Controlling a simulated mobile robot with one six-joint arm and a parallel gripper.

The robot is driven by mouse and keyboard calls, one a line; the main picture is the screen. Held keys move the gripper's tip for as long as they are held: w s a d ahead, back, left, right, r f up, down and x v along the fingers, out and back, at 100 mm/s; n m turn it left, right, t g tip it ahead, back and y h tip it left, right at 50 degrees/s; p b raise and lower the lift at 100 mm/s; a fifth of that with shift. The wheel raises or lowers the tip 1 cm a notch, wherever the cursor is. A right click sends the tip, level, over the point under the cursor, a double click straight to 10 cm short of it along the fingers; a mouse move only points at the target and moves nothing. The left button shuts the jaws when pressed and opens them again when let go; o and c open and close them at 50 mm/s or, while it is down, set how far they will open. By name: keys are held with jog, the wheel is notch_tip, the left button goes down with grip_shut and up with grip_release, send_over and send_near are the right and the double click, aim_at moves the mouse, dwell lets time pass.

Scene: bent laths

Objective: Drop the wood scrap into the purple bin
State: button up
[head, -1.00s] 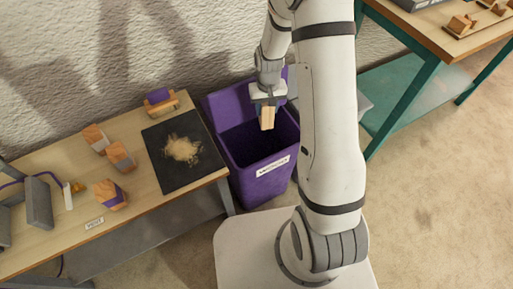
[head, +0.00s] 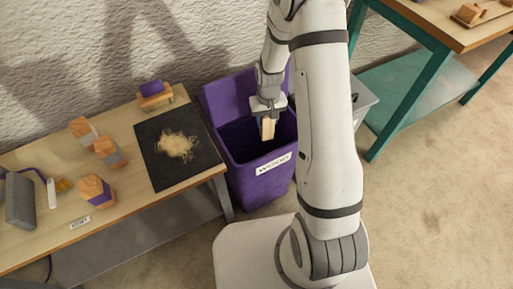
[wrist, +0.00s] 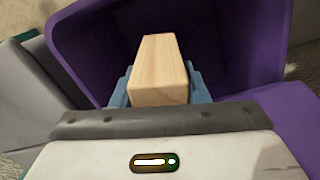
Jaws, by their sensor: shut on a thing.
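The wood scrap (head: 268,129) is a short pale block. My gripper (head: 268,119) is shut on it and holds it over the open mouth of the purple bin (head: 262,184), which has a "WOOD" label on its front. In the wrist view the scrap (wrist: 158,75) sits between the blue fingers of my gripper (wrist: 160,88), with the dark inside of the purple bin (wrist: 268,60) behind it. How deep the scrap hangs relative to the rim is hard to tell. The bin's bottom is hidden.
A wooden bench (head: 134,206) stands left of the bin, with a black mat (head: 160,178) bearing shavings and several wood-and-grey or purple blocks. A teal-framed table (head: 405,85) stands at the right. A grey box (head: 362,97) is partly hidden behind my arm.

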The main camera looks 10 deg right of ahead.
jog(key=o, duration=1.1)
jog(key=shift+r+p, duration=0.65)
jog(key=shift+r, duration=3.2)
